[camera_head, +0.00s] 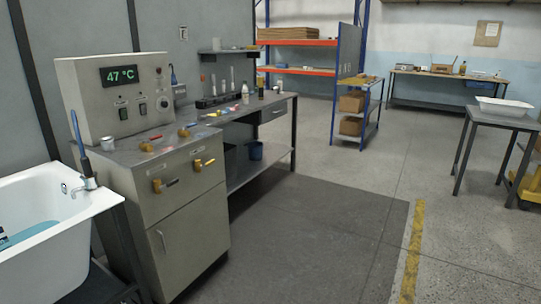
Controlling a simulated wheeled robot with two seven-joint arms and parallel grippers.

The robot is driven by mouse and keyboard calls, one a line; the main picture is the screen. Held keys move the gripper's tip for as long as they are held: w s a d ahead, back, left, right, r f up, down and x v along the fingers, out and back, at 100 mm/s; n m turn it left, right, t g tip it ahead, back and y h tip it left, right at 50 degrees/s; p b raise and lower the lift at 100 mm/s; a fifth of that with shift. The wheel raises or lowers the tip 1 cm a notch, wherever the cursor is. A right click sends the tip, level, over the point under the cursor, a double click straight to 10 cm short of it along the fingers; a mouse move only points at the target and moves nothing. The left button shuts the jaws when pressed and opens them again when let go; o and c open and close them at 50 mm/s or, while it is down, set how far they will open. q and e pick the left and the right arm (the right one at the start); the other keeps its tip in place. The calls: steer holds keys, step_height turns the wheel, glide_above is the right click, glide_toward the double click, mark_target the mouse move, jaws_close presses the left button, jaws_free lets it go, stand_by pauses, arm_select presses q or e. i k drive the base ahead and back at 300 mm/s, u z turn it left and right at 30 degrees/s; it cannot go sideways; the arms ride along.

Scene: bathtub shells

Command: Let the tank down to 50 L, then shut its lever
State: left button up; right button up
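A white tub (60,200) stands at the left edge, partly cut off, with blue water (28,235) in it. I cannot read a litre level. Two valves are on top, one with a red lever (155,138) and one with a blue lever (189,126). Two more are on the front, a left brass valve (158,185) and a right one with a yellow lever (204,164). Which lever serves the tub is unclear. Neither gripper is in view.
A control box (95,100) on the cabinet reads 47 °C. A workbench (250,108) with bottles adjoins it. A shelf rack (300,43), a far bench (440,76) and a side table (500,120) with a white basin stand farther off. The dark floor mat (320,230) is clear.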

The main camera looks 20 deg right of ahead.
mark_target(213, 161)
steer(key=z, duration=0.25)
steer(key=i, duration=1.3)
steer(key=u, duration=0.1)
steer(key=k, duration=0.4)
steer(key=u, duration=0.55)
steer(key=i, duration=1.25)
steer(key=u, duration=0.15)
